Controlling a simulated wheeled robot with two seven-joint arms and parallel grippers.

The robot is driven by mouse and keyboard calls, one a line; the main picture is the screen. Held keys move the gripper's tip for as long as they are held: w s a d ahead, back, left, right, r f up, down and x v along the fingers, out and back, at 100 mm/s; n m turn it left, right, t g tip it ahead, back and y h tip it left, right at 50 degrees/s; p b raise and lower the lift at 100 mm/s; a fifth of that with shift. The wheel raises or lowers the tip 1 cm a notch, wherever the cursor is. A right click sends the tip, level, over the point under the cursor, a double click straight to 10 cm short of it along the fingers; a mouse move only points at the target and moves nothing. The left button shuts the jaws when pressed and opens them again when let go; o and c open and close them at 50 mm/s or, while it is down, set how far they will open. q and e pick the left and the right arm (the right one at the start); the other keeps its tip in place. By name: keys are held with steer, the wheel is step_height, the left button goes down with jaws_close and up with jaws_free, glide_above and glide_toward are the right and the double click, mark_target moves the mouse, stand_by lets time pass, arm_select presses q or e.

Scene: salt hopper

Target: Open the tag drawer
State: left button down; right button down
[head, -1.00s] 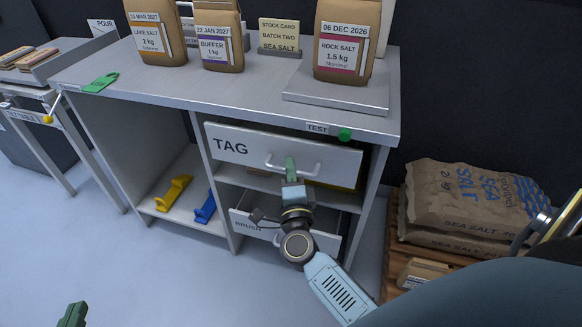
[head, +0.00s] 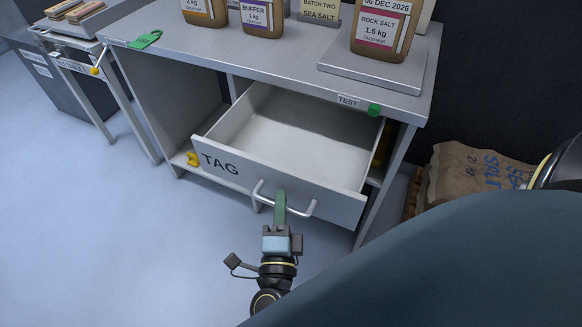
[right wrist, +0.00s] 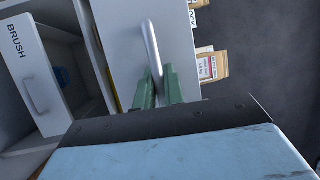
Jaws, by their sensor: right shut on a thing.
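The tag drawer (head: 268,173) stands pulled well out of the metal bench, its front marked TAG. Its inside is pale, and the part I can see is empty. My right gripper (head: 281,205) is shut on the drawer's bar handle (head: 258,192) near the handle's middle. In the right wrist view the green fingers (right wrist: 158,88) close around the handle (right wrist: 152,45). My left gripper is not in view now.
The brush drawer (right wrist: 30,65) shows in the right wrist view. Salt sacks (head: 475,172) lie right of the bench.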

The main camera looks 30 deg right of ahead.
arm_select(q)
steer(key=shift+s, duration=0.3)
arm_select(e)
steer(key=shift+s+a, duration=0.25)
steer(key=shift+a, duration=0.15)
steer(key=c, duration=1.5)
jaws_free()
